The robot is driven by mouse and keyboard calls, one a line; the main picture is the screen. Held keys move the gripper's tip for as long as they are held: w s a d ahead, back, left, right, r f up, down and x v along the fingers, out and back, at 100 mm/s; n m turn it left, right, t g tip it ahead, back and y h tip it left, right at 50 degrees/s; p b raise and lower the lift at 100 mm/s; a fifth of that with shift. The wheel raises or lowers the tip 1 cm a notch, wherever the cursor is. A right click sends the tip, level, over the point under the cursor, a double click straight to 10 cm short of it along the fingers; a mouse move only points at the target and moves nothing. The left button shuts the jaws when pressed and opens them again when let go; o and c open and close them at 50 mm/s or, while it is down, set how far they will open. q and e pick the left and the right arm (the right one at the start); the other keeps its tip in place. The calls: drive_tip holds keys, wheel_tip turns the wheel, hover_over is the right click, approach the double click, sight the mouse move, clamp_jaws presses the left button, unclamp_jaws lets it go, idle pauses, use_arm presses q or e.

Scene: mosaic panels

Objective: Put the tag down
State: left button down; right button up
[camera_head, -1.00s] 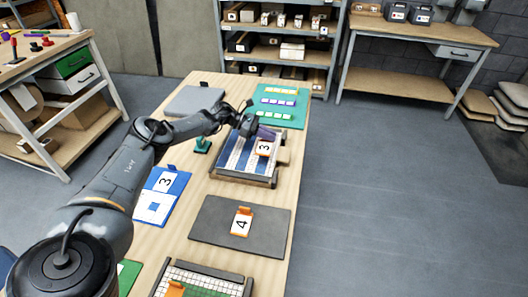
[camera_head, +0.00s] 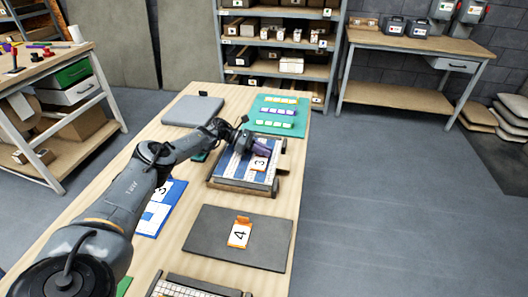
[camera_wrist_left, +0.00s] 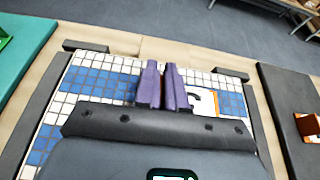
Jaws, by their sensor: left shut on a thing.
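The white tag marked 3 (camera_head: 259,163) shows at my left gripper (camera_head: 261,148), over the blue and white mosaic panel (camera_head: 228,165). In the left wrist view the purple fingers (camera_wrist_left: 162,88) are close together, and the tag (camera_wrist_left: 203,102) shows partly behind and to their right, over the tiles of the panel (camera_wrist_left: 100,82). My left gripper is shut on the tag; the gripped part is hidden. I cannot tell whether the tag touches the panel. My right gripper is not in view.
A dark mat (camera_head: 205,237) with a tag marked 4 (camera_head: 239,233) lies nearer. A blue and white panel (camera_head: 151,218) is at the left, partly behind my arm. A green board with tile rows (camera_head: 269,124) and a grey slab (camera_head: 193,110) lie farther back.

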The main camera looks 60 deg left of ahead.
use_arm(q)
drive_tip(key=shift+f, duration=0.1)
drive_tip(key=shift+f, duration=0.15)
drive_tip(key=c, duration=1.2)
unclamp_jaws()
drive_tip(key=shift+r, duration=0.4)
drive_tip(key=shift+s+a, duration=0.25)
drive_tip(key=shift+s, duration=0.05)
drive_tip(key=shift+v, duration=3.35)
drive_tip(key=shift+r, duration=0.15)
